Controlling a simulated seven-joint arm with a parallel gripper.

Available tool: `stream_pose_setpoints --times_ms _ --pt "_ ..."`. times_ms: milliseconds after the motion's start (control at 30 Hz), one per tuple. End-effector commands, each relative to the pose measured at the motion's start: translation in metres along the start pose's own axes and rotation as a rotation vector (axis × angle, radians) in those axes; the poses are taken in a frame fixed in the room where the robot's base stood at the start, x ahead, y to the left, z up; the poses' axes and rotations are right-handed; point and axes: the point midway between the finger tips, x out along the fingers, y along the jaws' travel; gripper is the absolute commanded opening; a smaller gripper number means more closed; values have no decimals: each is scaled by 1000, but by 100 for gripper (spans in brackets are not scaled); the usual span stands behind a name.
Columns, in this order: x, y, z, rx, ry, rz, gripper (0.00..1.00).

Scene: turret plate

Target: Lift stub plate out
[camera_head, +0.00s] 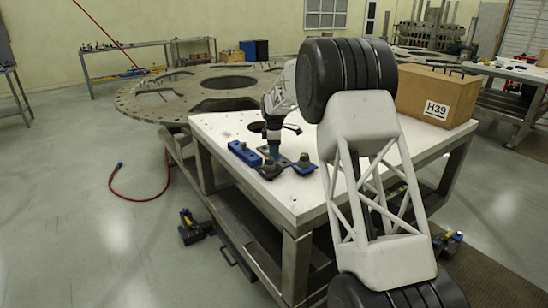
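My gripper (273,147) points down over the white table top, below the white wrist of my arm. It is small and dark here, and I cannot tell whether its fingers are open or shut. Directly under it lies a blue plate (287,163) with dark raised knobs. This may be the stub plate, but the view does not confirm it. The gripper's lower end meets the plate in the picture; I cannot tell whether it touches or holds it. A blue block (243,153) lies just left of the plate.
The white table (222,129) has a cardboard box marked H39 (436,95) at its back right. A large round metal plate with holes (180,94) stands behind it. My arm covers the table's right part. A red hose (143,200) and power tools (193,228) are on the floor.

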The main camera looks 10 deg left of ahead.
Motion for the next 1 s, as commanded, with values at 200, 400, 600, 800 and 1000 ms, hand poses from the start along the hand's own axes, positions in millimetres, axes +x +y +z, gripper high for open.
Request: stream_pose_setpoints --times_ms 200,400,600,800,1000 --pt "-1 0 0 0 0 1 2" --pt "-1 0 0 0 0 1 2" --pt "-7 0 0 0 0 2 2" --pt "-27 0 0 0 1 4 2" --pt "-54 0 0 0 1 3 2"
